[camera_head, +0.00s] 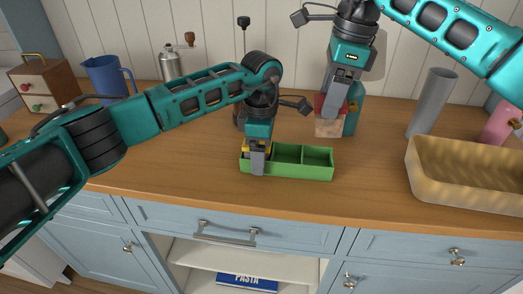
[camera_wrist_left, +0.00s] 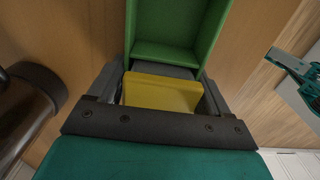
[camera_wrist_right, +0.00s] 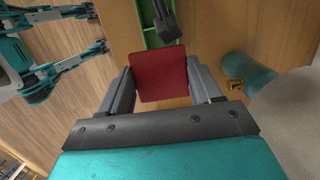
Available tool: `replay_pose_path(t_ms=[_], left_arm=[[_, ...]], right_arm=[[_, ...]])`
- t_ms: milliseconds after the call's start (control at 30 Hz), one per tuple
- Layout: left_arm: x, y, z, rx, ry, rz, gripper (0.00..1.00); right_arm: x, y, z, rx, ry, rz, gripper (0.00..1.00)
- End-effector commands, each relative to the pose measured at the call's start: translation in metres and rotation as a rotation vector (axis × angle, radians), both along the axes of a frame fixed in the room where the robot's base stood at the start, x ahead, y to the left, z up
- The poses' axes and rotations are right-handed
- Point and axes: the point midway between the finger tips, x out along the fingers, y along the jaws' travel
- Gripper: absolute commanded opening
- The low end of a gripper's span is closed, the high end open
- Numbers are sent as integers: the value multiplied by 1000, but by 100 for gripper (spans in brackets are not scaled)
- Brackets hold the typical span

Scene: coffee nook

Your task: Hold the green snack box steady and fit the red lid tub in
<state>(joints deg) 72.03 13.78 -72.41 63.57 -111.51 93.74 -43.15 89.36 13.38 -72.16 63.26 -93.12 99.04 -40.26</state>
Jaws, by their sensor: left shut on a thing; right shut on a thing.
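The green snack box (camera_head: 305,172) stands on the counter, its middle and right compartments empty. My left gripper (camera_head: 257,165) is shut on its left end, one finger in front of the near wall. A tub with a yellow lid (camera_wrist_left: 160,92) sits at that end between the fingers; the box (camera_wrist_left: 170,55) extends beyond it. My right gripper (camera_head: 331,108) is shut on the red lid tub (camera_head: 328,128), which has a pale body and shows behind the box's right end. The red lid (camera_wrist_right: 160,77) fills the space between the right fingers. The tub's height above the counter is unclear.
A teal bottle (camera_head: 354,110) stands close to the right of the red lid tub. A grey cylinder (camera_head: 432,104) and a beige basket (camera_head: 470,188) stand at the right. A blue jug (camera_head: 105,77) and wooden drawer box (camera_head: 45,85) stand at the left. The counter front is clear.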

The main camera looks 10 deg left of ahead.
Motion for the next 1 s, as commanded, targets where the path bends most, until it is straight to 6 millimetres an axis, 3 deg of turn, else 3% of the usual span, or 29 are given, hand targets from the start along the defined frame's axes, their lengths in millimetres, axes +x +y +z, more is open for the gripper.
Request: replay_pose_path(t_ms=[267, 300, 367, 400, 467, 500, 1000], left_arm=[[0, -8, 4, -14, -9, -15, 46], [0, -8, 5, -14, -9, -16, 46], [0, -9, 5, -15, -9, -16, 46], [0, -9, 5, -16, -9, -17, 46], [0, -9, 5, -16, -10, -17, 46], [0, -9, 5, -17, -10, -17, 46], [-1, -7, 3, -12, -6, -14, 46]], right_arm=[[-3, 8, -15, 7, 6, 14, 21], [-3, 8, -17, 7, 7, 14, 15], [-4, 9, -20, 7, 7, 14, 15], [-4, 9, -21, 7, 7, 14, 8], [-4, 10, -24, 7, 7, 15, 8], [-4, 10, -26, 7, 7, 15, 0], [-3, 11, -43, 7, 3, 11, 0]])
